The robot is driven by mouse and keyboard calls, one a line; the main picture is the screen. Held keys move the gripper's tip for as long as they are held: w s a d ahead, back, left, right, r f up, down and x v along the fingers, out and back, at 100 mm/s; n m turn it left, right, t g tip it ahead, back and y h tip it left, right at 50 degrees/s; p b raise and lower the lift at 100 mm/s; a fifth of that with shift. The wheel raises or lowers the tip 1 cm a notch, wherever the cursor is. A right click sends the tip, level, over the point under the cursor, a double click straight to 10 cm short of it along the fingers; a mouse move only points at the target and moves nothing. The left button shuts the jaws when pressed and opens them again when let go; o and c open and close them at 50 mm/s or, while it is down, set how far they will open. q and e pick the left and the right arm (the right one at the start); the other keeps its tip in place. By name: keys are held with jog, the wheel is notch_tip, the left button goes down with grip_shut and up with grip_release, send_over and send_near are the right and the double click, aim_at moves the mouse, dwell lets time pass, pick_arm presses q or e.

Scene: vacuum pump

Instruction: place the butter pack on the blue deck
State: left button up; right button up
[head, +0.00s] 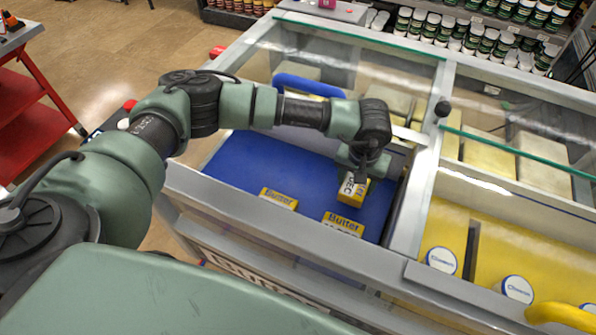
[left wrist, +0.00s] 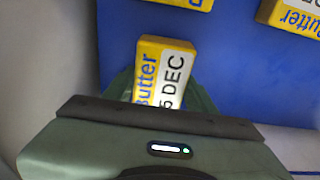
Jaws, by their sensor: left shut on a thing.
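The blue deck (head: 236,162) is the floor of the left bay of a glass-topped chest. My left gripper (head: 358,178) reaches down into this bay, near its right wall. It is shut on a yellow and white butter pack (head: 350,193). In the left wrist view the held pack (left wrist: 164,72) shows "Butter" and "5 DEC", with blue deck around it. I cannot tell whether its underside touches the deck. Two other butter packs lie on the deck, one in front of the gripper (head: 343,224) and one to the left (head: 278,199). My right gripper is not in view.
The bay's front rim (head: 280,222) and the divider (head: 415,195) bound the deck. A blue handle (head: 308,86) is on the sliding lid behind my arm. The right bay has a yellow floor with white round tubs (head: 441,260). The deck's left part is clear.

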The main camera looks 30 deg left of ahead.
pick_arm(q)
jog(key=p, duration=0.6)
send_over(298, 176)
jog(key=d, duration=0.1)
jog(key=shift+s+d+r, duration=0.15)
jog(key=shift+a+f+p, duration=0.3)
jog(key=shift+a+p, duration=0.15)
jog(key=shift+a, duration=0.2)
notch_tip(298, 176, down, 2)
jog(key=shift+f+p, duration=0.25)
jog(key=shift+p, duration=0.2)
jog(key=shift+f, duration=0.2)
jog(key=shift+f, duration=0.1)
jog(key=shift+f+b, duration=0.15)
jog(key=shift+b, duration=0.15)
jog(key=o, duration=1.7)
jog(key=shift+c, duration=0.2)
